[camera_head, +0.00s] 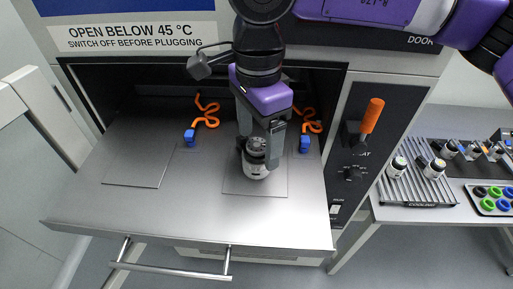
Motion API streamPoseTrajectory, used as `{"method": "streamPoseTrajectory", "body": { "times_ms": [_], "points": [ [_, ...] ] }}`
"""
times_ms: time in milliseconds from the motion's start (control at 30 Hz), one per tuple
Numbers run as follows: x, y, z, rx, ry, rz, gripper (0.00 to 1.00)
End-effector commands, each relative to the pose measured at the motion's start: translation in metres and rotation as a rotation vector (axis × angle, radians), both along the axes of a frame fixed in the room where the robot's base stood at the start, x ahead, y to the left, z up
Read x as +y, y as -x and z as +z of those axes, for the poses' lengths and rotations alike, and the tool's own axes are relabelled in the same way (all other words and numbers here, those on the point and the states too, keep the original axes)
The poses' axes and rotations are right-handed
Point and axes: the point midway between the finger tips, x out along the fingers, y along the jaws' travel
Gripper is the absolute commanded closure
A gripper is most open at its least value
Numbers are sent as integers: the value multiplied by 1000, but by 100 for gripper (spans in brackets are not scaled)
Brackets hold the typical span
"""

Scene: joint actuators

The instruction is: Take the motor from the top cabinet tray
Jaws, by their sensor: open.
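The cabinet tray (110,206) is a wide grey metal shelf, pulled out of the open cabinet with its handle at the front. The motor (256,170), a small cylinder with a dark top and light lower body, stands upright on a square plate right of the tray's middle. My gripper (259,150) points down over the motor from above. Its two fingers are apart on either side of the motor's top; I cannot tell whether they touch it. The gripper hides part of the motor.
Orange cables with blue plugs (190,136) lie on both sides of my arm. An empty square plate (140,164) is on the left. The orange-handled lever (371,115) is on the cabinet's right panel. A side bench holds a ribbed cooling rack (412,188) with several motors.

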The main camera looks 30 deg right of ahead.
Motion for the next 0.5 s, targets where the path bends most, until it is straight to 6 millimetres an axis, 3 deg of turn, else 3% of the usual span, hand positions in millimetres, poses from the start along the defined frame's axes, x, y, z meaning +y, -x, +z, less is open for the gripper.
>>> {"method": "streamPoseTrajectory", "body": {
  "times_ms": [200, 400, 500],
  "points": [
    [1, 0, -18, 0, -1, 1, 22],
    [1, 0, -19, -1, 0, 1, 22],
    [1, 0, -19, -1, 0, 1, 40]
  ]
}}
